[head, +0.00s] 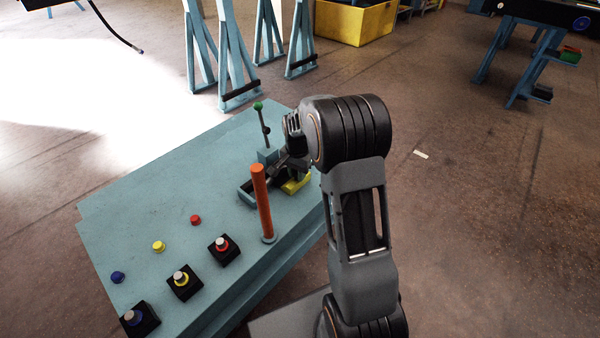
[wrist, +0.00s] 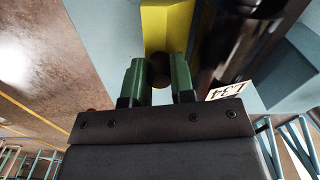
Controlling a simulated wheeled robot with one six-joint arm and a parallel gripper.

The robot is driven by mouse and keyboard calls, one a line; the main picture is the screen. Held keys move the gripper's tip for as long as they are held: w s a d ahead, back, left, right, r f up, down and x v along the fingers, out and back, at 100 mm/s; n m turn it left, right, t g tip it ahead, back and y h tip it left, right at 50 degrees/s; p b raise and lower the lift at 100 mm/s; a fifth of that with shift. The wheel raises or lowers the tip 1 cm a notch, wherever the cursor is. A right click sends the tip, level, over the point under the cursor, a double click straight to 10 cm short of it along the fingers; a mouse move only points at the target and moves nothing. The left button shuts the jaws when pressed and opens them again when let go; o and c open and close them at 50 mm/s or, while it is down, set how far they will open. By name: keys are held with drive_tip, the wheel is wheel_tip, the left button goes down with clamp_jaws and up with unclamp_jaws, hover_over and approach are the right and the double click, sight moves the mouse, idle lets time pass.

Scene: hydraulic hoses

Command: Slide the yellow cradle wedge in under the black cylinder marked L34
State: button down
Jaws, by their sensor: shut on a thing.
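The yellow cradle wedge (wrist: 166,28) lies on the blue bench, and a dark round knob (wrist: 159,71) stands at its near end. My gripper (wrist: 159,78) has its two green fingers closed on that knob, one on each side. The black cylinder (wrist: 232,45) with its white L34 label (wrist: 229,91) is just right of the wedge in the wrist view. I cannot tell whether any of the wedge is under it. In the head view, part of the wedge (head: 296,185) shows below my wrist, which hides most of the cylinder and the fingers.
An orange post (head: 262,203) stands upright on the bench (head: 150,205) near the wedge. A green-topped lever (head: 264,125) rises behind. Several coloured buttons and black-based knobs sit at the bench's front left. The bench's middle left is clear.

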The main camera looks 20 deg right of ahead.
drive_tip(key=c, duration=1)
unclamp_jaws()
drive_tip(key=shift+w, duration=0.2)
drive_tip(key=shift+o, duration=0.2)
drive_tip(key=shift+s+d+f+b, duration=0.1)
drive_tip(key=shift+s+d+b, duration=0.05)
drive_tip(key=shift+s+b, duration=0.35)
drive_tip(key=s+b, duration=0.1)
drive_tip(key=s+d+b, duration=0.2)
drive_tip(key=s, duration=0.1)
drive_tip(key=shift+f, duration=0.2)
wheel_tip(320, 180, up, 15)
drive_tip(key=p, duration=0.7)
drive_tip(key=s+a+r+n+p, duration=0.2)
drive_tip(key=s+r+p, duration=0.1)
drive_tip(key=r+p, duration=0.3)
drive_tip(key=s+a+r+n+t+p, duration=0.1)
drive_tip(key=s+a+r+n+p, duration=0.1)
drive_tip(key=r+p, duration=0.4)
drive_tip(key=shift+s+a+r+n+t, duration=0.3)
drive_tip(key=shift+s+a+r, duration=0.4)
drive_tip(key=shift+r, duration=0.9)
drive_tip(key=shift+s+d, duration=0.1)
